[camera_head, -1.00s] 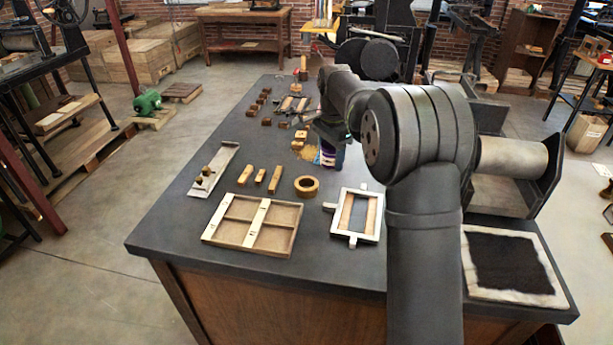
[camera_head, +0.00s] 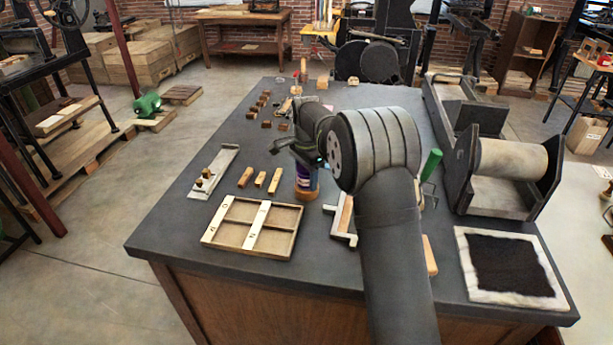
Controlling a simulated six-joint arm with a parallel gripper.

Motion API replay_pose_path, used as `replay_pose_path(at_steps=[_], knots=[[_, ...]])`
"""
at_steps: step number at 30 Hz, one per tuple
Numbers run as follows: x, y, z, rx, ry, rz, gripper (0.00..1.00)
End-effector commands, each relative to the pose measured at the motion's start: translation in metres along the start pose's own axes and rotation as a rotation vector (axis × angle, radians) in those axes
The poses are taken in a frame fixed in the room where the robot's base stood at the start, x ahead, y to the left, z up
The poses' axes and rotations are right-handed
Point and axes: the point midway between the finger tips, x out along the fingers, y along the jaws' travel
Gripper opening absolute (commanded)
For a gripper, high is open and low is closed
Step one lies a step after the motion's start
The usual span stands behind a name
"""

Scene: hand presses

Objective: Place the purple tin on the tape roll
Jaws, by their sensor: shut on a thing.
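The purple tin (camera_head: 304,177) is upright below my gripper (camera_head: 306,160), which is shut on its upper part. The tin's top is hidden by the gripper. The tan tape roll (camera_head: 303,194) lies on the dark table directly under the tin in this view. Only its front part shows. I cannot tell whether the tin touches the roll or hangs just above it.
A wooden divided tray (camera_head: 232,254) lies at the front left, with several small wooden blocks (camera_head: 260,179) behind it. A metal composing stick (camera_head: 213,172) is to the left. My arm partly hides a pale frame (camera_head: 340,218). An inked pad (camera_head: 506,266) lies at right.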

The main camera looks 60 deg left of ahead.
Motion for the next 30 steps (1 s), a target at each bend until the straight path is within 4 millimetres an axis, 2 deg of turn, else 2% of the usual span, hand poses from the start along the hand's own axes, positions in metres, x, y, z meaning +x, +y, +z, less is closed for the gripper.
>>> replay_pose_path(at_steps=[4,5,8,16,20,23,30], knots=[[0.003,0.0,0.0,0.0,0.0,0.0,0.25],[0.003,0.0,0.0,0.0,0.0,0.001,0.58],[0.003,0.0,0.0,0.0,0.0,0.001,0.76],[0.002,0.0,0.0,0.0,0.0,0.0,0.76],[-0.007,0.0,0.0,0.0,0.001,-0.001,0.76],[-0.023,-0.001,0.0,0.0,0.001,-0.003,0.76],[-0.075,-0.001,0.0,0.0,0.001,-0.002,0.76]])
